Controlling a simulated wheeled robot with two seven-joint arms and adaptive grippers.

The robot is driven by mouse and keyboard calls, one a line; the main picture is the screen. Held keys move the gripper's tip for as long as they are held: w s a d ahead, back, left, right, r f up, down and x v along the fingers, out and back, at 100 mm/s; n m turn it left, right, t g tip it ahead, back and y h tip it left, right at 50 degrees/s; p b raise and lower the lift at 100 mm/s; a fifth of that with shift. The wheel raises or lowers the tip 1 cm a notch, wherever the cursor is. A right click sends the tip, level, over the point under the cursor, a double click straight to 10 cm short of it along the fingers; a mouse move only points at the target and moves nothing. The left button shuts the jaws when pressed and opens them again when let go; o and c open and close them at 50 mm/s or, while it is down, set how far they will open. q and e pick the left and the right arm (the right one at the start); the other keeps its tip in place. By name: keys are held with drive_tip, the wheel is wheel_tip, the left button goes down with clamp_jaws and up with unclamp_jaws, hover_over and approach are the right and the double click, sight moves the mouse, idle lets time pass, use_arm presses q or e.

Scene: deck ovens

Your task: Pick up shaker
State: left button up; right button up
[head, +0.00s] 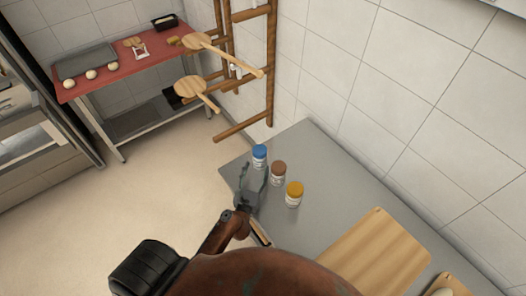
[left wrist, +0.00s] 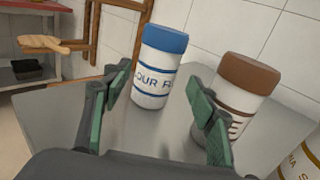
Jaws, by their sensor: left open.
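Three white shakers stand upright in a row on a grey table: one with a blue lid (head: 259,155), one with a brown lid (head: 278,173) and one with a yellow lid (head: 294,194). My left gripper (head: 254,170) is open and empty at the near side of the blue-lidded shaker. In the left wrist view the blue-lidded shaker (left wrist: 160,67) shows between and beyond the green finger pads, its label reading partly "OUR F". The brown-lidded shaker (left wrist: 242,95) is just behind the right finger, which hides part of it. The yellow-lidded one is cut off at the right edge.
The grey table (head: 325,215) meets a tiled wall behind. A wooden board (head: 370,255) lies on its right part. A wooden rack with peels (head: 225,60) stands beyond. A red-topped table (head: 120,67) with dough balls and a tray is at the far left.

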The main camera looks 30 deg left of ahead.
sight(258, 162)
use_arm(q)
drive_tip(key=x, duration=0.4)
drive_tip(key=shift+w+a+f, duration=0.15)
drive_tip(key=shift+w+a, duration=0.05)
drive_tip(key=shift+w, duration=0.15)
drive_tip(key=shift+x, duration=1.1)
drive_tip(key=shift+w+a+f, duration=0.1)
drive_tip(key=shift+w, duration=0.15)
drive_tip(key=c, duration=1.1)
use_arm(e)
drive_tip(key=s, duration=0.2)
drive_tip(key=shift+s+d, duration=0.1)
drive_tip(key=shift+s, duration=0.3)
drive_tip(key=shift+w, duration=0.1)
